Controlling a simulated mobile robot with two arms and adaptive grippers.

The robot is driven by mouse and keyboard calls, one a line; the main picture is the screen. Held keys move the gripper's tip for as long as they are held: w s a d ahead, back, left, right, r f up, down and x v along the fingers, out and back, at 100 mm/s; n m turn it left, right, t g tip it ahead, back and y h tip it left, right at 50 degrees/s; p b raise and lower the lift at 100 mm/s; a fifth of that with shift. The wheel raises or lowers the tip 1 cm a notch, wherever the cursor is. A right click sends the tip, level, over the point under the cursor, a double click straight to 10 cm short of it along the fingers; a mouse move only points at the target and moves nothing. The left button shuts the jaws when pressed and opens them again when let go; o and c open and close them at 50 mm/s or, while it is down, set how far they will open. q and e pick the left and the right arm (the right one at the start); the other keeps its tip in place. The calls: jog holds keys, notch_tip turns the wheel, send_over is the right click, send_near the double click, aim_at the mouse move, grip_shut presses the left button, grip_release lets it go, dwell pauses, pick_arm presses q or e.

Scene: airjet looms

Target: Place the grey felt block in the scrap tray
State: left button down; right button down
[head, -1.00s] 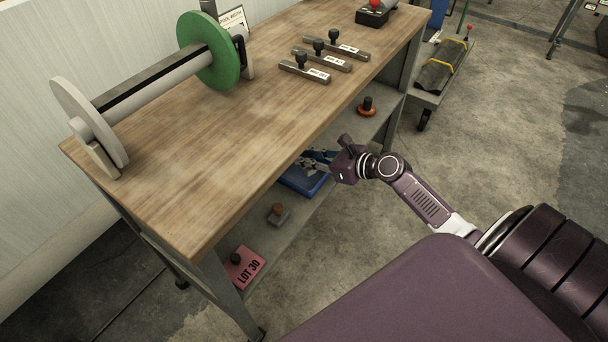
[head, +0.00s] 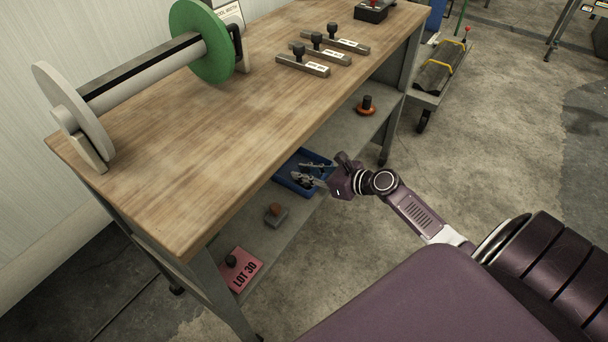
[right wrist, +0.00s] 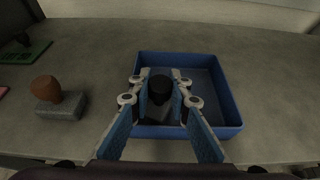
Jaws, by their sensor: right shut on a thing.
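The grey felt block (right wrist: 155,114), with a black knob on top, is between the fingers of my right gripper (right wrist: 160,97) in the right wrist view. The fingers are shut on it. The gripper (head: 312,174) also shows in the head view, at the lower shelf under the table top. The scrap tray (right wrist: 231,112) is a blue, shallow, open tray on that shelf, and it shows in the head view (head: 289,185). The block appears over or inside the tray's near left part; whether it touches the floor is unclear. My left gripper is out of view.
A grey block with a brown knob (right wrist: 61,104) stands left of the tray. A pink LOT 30 plate (head: 243,270) lies farther along the shelf, and an orange-based knob (head: 366,107) at the other end. The wooden table top (head: 220,130) overhangs the shelf.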

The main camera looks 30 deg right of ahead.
jog(key=shift+r, duration=0.1)
jog(key=c, duration=2.1)
grip_release()
jog(key=shift+f, duration=0.2)
jog(key=shift+r, duration=0.1)
